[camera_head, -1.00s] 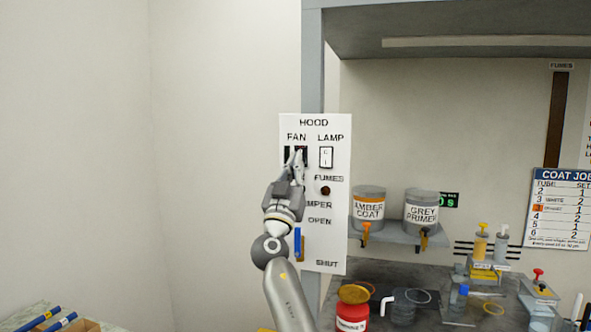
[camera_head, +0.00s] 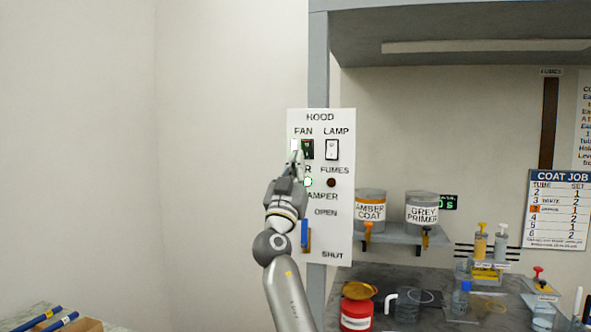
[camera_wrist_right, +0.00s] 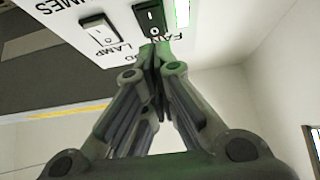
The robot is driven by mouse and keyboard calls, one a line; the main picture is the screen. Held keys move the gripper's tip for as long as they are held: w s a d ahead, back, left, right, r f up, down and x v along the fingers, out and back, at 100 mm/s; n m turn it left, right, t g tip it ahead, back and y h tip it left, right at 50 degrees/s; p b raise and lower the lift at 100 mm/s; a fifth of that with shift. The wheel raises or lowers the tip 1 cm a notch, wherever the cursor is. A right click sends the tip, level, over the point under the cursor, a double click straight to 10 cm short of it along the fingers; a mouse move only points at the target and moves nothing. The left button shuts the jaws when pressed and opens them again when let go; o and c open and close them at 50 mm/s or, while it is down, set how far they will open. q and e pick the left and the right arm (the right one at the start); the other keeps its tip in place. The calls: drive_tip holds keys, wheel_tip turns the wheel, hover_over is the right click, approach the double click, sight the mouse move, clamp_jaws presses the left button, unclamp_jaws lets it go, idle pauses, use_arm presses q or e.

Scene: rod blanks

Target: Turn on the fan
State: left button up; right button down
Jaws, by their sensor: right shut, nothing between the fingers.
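The white hood panel (camera_head: 341,222) carries a black FAN rocker switch (camera_head: 307,150), tinted green, and a white LAMP rocker (camera_head: 332,149). The FAN rocker (camera_wrist_right: 150,16) also shows in the wrist view, with its marks visible. A bright, lit rectangle (camera_head: 294,147) sits just left of the FAN rocker. A round green light (camera_head: 308,182) glows below it. My right gripper (camera_head: 296,160) is shut and empty, its tips at the panel just below and left of the FAN rocker; contact cannot be told. My left gripper is out of view.
The FUMES light (camera_head: 331,182) is dark red. A blue damper handle (camera_head: 304,233) is low on the panel. AMBER COAT (camera_head: 370,210) and GREY PRIMER (camera_head: 422,208) cans stand on a shelf to the right. A red pot (camera_head: 356,314) is below.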

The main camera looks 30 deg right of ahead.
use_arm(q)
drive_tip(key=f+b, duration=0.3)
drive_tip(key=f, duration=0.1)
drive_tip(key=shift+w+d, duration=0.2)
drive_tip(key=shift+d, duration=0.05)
use_arm(e)
drive_tip(key=s+a+f, duration=0.3)
drive_tip(key=f, duration=0.4)
drive_tip(key=shift+s+a+f, duration=0.15)
drive_tip(key=shift+a+f, duration=0.15)
drive_tip(key=shift+f, duration=0.1)
